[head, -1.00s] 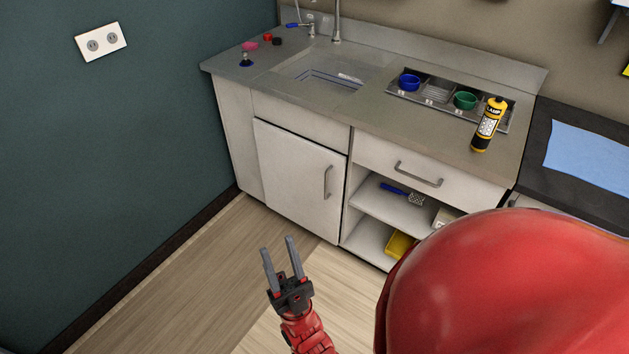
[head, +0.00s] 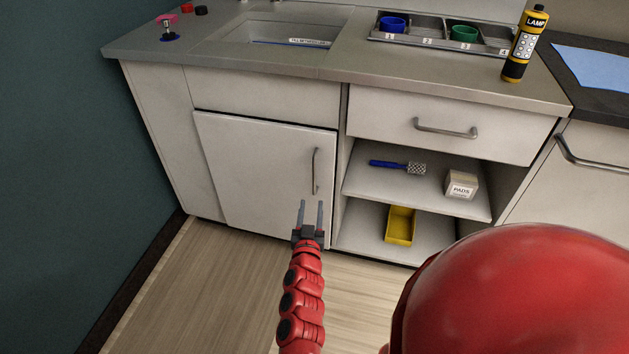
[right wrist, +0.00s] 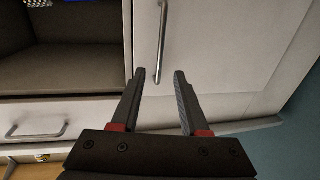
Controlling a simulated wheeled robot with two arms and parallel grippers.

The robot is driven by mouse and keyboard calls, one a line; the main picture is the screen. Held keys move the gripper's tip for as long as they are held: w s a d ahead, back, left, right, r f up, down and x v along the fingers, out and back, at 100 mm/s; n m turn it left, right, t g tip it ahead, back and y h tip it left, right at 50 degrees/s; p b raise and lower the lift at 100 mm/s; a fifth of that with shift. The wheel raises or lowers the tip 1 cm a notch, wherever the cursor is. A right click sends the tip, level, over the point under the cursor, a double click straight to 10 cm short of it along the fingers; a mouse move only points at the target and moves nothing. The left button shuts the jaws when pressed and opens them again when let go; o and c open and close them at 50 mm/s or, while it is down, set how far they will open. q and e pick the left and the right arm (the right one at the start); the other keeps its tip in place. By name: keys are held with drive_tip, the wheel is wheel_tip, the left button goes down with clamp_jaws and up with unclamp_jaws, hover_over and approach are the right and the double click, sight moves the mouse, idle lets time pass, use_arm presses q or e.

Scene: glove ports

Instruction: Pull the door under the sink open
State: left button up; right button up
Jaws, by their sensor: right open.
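The white door (head: 255,175) under the sink (head: 285,40) looks shut. Its upright metal bar handle (head: 316,170) is near the door's right edge. My right gripper (head: 311,204) is open and empty, just below the handle in the head view. In the right wrist view the handle (right wrist: 162,35) lines up with the gap between the open fingertips (right wrist: 160,75), its end showing between them. I cannot tell whether the fingers reach around the bar. My left gripper is not in view.
Right of the door are open shelves with a blue-handled brush (head: 398,166), a pads box (head: 461,185) and a yellow bin (head: 400,225). A drawer (head: 390,115) sits above them. A teal wall (head: 60,150) stands left. The wooden floor (head: 220,290) before the door is clear.

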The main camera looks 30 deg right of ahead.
sight(314, 178)
drive_tip(key=b+x, duration=0.2)
drive_tip(key=x, duration=0.9)
drive_tip(key=shift+w+d+f, duration=0.15)
drive_tip(key=shift+w+d, duration=0.45)
drive_tip(key=shift+w, duration=0.1)
clamp_jaws()
idle(0.5)
